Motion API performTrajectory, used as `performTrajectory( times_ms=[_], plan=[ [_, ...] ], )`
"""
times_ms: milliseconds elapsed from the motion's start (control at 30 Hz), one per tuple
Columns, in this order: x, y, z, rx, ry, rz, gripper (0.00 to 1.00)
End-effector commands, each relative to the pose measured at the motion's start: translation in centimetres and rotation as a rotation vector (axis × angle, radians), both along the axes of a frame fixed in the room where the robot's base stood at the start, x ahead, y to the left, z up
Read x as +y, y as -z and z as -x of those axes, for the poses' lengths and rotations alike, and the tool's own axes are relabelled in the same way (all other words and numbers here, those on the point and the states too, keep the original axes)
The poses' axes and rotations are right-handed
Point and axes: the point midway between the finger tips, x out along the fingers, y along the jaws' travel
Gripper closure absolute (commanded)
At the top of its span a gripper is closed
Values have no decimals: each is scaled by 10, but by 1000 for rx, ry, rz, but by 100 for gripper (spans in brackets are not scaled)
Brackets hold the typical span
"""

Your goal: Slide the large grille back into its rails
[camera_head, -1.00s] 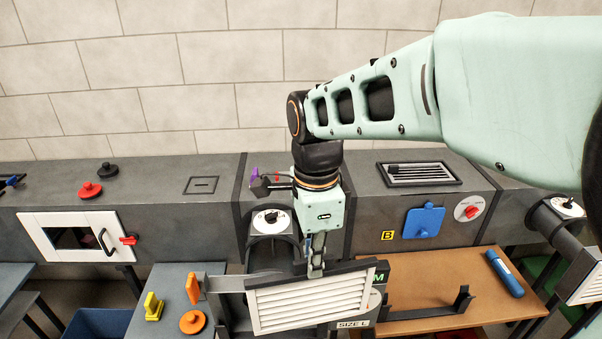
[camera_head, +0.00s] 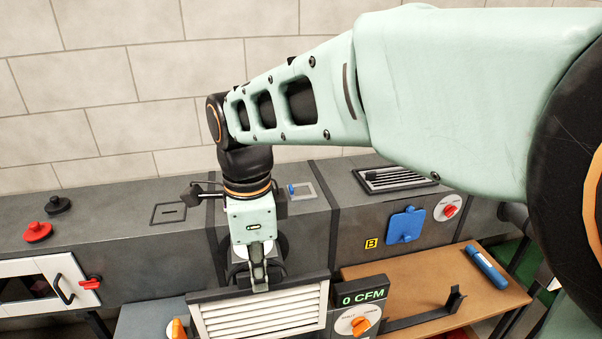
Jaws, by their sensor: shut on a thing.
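My gripper (camera_head: 259,284) points down and is shut on the grille's dark top edge. The grille hangs nearly level under it. The rails cannot be made out; the grille and my gripper cover what lies behind them.
A box reading "0 CFM" (camera_head: 361,298) with an orange knob stands right of the grille. A brown table (camera_head: 420,290) holds a black bracket (camera_head: 425,315) and a blue cylinder (camera_head: 487,267). The grey duct (camera_head: 130,240) runs behind, with a blue panel (camera_head: 405,225) on it.

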Motion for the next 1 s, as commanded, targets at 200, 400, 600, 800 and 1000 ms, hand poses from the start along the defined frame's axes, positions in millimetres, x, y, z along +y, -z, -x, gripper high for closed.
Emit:
performTrajectory(
  times_ms=[200,400,600,800,1000],
  plan=[
    [1,3,0,-5,2,-3,100],
    [0,18,0,-5,2,-3,100],
    [0,31,0,-4,3,-3,100],
    [0,33,0,-4,3,-3,100],
    [0,33,0,-3,3,-3,100]
  ],
)
